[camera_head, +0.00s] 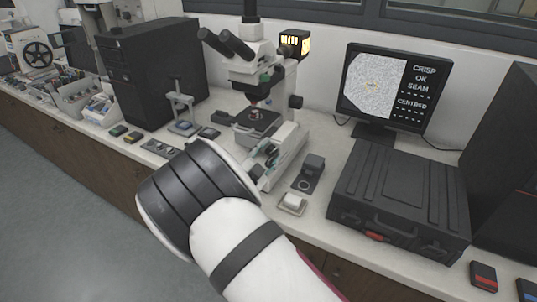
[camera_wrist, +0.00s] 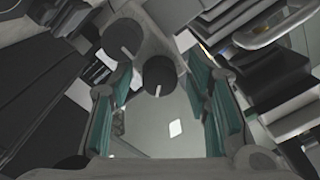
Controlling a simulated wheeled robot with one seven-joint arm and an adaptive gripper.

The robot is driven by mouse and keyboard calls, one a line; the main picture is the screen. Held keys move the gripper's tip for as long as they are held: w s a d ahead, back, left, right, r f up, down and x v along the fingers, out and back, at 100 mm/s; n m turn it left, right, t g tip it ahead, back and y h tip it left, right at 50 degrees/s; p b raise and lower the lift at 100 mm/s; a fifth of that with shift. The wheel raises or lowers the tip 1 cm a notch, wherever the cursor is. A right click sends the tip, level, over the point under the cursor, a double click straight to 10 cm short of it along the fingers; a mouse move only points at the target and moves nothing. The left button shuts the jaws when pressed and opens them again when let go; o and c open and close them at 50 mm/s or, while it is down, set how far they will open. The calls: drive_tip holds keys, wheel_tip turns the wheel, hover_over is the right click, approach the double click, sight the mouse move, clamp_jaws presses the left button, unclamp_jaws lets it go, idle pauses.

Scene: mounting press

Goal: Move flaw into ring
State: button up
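I cannot make out the flaw apart from the ring. The microscope (camera_head: 250,70) stands left of the monitor, with a dark stage (camera_head: 256,122). My gripper (camera_head: 268,152) is low in front of the stage, partly hidden by my wrist. In the wrist view its teal pads (camera_wrist: 160,82) are apart. Two dark round knobs (camera_wrist: 122,38) (camera_wrist: 158,76) show between or just beyond them; contact is unclear.
A black case (camera_head: 400,190) lies right of the microscope. A small dark device (camera_head: 313,165) and a white block (camera_head: 292,203) sit between them. A black computer tower (camera_head: 150,72) and a small stand (camera_head: 180,105) are at the left. The bench's front edge is close.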

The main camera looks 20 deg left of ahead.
sight(268, 165)
drive_tip(key=s, duration=1.2)
drive_tip(key=shift+a+f, duration=0.15)
drive_tip(key=shift+a, duration=0.2)
drive_tip(key=shift+f, duration=0.1)
drive_tip(key=shift+c, duration=0.3)
drive_tip(key=w+f+n+b, duration=0.1)
drive_tip(key=w+b, duration=0.1)
drive_tip(key=w, duration=0.1)
drive_tip(key=w+f+n+b, duration=0.1)
drive_tip(key=w+n+b, duration=0.1)
drive_tip(key=w, duration=0.2)
drive_tip(key=w+f+n+b, duration=0.1)
drive_tip(key=w+n+b, duration=0.1)
drive_tip(key=w, duration=0.2)
drive_tip(key=shift+w+d+f+h, duration=0.25)
drive_tip(key=shift+d+f+h, duration=0.1)
drive_tip(key=shift+h, duration=0.05)
clamp_jaws()
